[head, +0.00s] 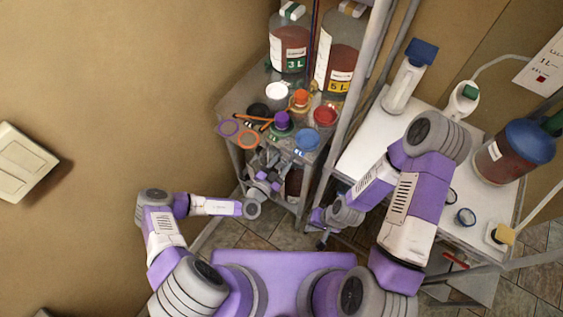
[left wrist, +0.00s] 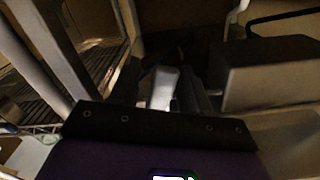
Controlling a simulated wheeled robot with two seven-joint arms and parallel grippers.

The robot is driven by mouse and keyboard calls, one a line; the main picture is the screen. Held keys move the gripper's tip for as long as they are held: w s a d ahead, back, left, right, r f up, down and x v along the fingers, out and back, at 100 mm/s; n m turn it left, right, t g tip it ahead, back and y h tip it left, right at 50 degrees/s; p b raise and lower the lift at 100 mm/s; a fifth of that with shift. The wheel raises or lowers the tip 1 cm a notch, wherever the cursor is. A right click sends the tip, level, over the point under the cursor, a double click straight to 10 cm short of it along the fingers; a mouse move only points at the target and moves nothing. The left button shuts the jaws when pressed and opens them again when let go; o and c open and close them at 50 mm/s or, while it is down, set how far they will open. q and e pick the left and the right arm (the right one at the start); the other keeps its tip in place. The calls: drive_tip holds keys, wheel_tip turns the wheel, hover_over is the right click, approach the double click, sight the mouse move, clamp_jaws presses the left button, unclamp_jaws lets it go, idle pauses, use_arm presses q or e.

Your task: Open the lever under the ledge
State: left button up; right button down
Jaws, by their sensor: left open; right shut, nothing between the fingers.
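My left gripper (head: 268,178) is open at the front of the small metal stand, just under the edge of its top, the ledge (head: 228,130). A dark reddish vessel (head: 295,184) shows partly under this ledge, beside the gripper. In the dark left wrist view, a pale upright piece (left wrist: 163,88) stands between the dark fingers; I cannot tell whether it is the lever or whether they touch it. The lever is not clear in the head view. My right gripper (head: 322,238) is shut and empty, lower and to the right, near the white table's leg.
The stand's top holds a 3 L bottle (head: 289,45), a 5 L bottle (head: 341,60), a red lid (head: 325,115), a purple cap (head: 282,120) and rings. A metal post (head: 345,95) separates it from a white table (head: 362,150). A blue-lidded jar (head: 505,155) stands there.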

sight(278, 167)
use_arm(q)
drive_tip(key=v, duration=0.7)
drive_tip(key=shift+s+a, duration=0.1)
drive_tip(key=shift+s, duration=0.1)
